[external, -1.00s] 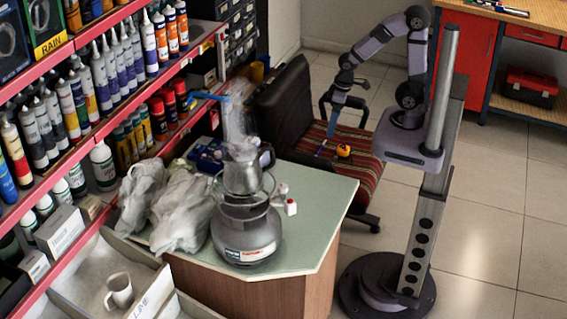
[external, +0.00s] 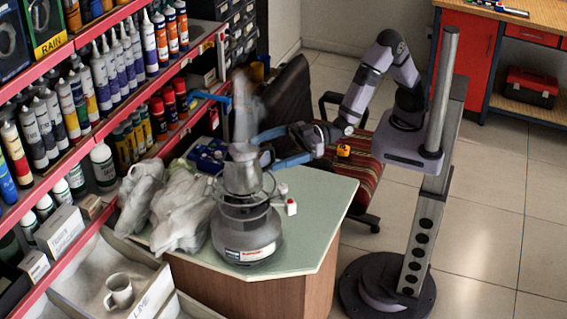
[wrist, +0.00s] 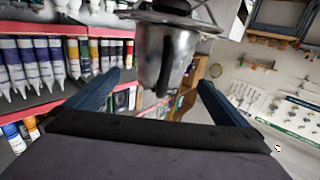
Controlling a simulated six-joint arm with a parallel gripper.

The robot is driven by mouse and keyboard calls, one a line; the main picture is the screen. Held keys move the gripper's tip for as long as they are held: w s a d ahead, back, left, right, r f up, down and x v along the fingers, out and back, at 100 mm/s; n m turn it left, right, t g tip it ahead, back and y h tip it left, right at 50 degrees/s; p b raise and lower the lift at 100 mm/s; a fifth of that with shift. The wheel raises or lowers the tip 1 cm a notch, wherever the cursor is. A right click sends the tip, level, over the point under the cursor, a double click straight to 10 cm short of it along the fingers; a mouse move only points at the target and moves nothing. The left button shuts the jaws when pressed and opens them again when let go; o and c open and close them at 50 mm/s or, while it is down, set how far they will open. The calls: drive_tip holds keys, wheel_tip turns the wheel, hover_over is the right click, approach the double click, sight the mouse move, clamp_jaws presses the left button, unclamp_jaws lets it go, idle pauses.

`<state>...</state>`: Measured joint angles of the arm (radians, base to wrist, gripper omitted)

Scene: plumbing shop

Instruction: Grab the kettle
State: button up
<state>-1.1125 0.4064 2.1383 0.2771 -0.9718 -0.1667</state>
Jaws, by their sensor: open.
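The kettle (external: 242,177) is a shiny metal pot. It stands on a round grey gas stove (external: 246,238) with a wire ring, on the green-topped counter. A pale plume rises above it. My gripper (external: 264,152) is at the kettle's upper right, with its blue fingers spread and pointing left towards it. In the wrist view the kettle (wrist: 152,48) appears upside down, ahead of my open gripper (wrist: 158,78) and between the lines of its fingers. The kettle's dark handle (wrist: 169,62) faces me. I cannot tell whether a finger touches the kettle.
Crumpled plastic bags (external: 178,208) lie left of the stove. A small white and red item (external: 291,207) sits to its right. Shelves of tubes (external: 85,100) line the left. A chair (external: 360,178) stands behind the counter, whose right side (external: 325,200) is mostly clear.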

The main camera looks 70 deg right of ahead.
sight(261, 152)
drive_tip(key=shift+a+r, duration=0.1)
drive_tip(key=shift+r, duration=0.05)
drive_tip(key=shift+w+a, duration=0.1)
drive_tip(key=shift+p+x, duration=0.5)
drive_tip(key=shift+x, duration=0.4)
drive_tip(key=shift+w+a, duration=0.1)
drive_tip(key=shift+w+a+r+p, duration=0.1)
drive_tip(key=shift+w+a+p, duration=0.15)
drive_tip(key=shift+p, duration=0.15)
drive_tip(key=shift+p+x, duration=1.15)
drive_tip(key=shift+x, duration=1)
drive_tip(key=shift+s, duration=0.1)
